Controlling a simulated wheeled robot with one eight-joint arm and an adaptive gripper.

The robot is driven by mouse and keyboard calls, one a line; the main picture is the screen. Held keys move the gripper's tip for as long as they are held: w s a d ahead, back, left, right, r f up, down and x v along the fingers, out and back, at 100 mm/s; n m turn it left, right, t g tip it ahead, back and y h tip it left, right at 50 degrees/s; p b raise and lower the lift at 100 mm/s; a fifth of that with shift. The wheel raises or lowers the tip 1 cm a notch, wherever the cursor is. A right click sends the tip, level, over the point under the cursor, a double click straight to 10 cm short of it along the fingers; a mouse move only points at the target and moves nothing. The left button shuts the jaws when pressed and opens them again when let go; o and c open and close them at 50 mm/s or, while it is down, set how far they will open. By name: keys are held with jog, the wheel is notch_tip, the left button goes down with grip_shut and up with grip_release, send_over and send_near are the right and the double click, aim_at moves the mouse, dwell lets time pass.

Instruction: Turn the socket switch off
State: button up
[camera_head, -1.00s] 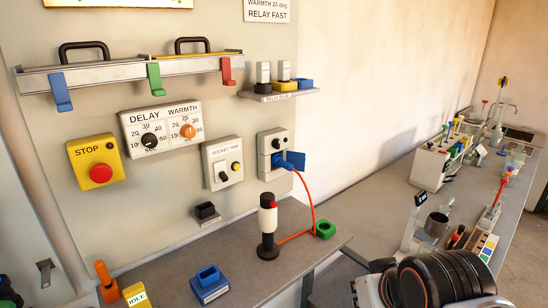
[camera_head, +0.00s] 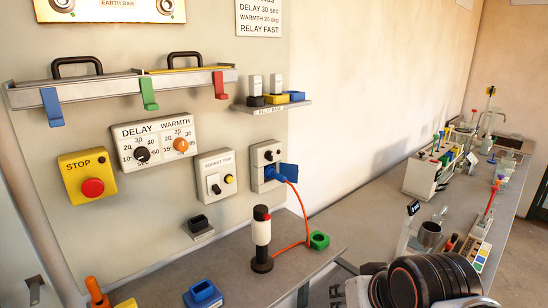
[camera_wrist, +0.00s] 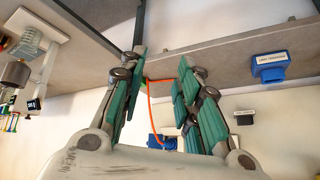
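The grey wall socket (camera_head: 257,157) has a small black knob (camera_head: 268,155) on its upper part, which looks like its switch; I cannot tell its position. A blue plug (camera_head: 272,174) with an orange cable sits in the lower part, beside a blue flap (camera_head: 289,172). The plug and cable also show in the wrist view (camera_wrist: 155,140), where the socket's knob cannot be made out. My gripper (camera_wrist: 163,62) is open and empty, its green-padded fingers apart, with the plug beyond them. The head view shows my arm at the lower right, but not my fingers.
A grey socket trip panel (camera_head: 202,172) with a black switch and yellow button is left of the socket. A black and white lamp post (camera_head: 261,232) stands on the bench below, with the cable and a green holder (camera_head: 319,240) beside it. A small shelf (camera_head: 280,106) juts out above.

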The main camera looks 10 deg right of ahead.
jog(key=w+a+r+m+y+p, duration=0.2)
jog(key=w+a+r+m+y, duration=0.25)
jog(key=w+m, duration=0.35)
jog(key=m+t+y+p, duration=0.45)
jog(key=m+t, duration=0.35)
jog(key=m, duration=1.2)
send_near(272, 155)
jog(key=b+x, duration=0.3)
jog(key=x, duration=0.5)
jog(key=shift+w+f, duration=0.1)
jog(key=shift+w, duration=0.05)
grip_shut()
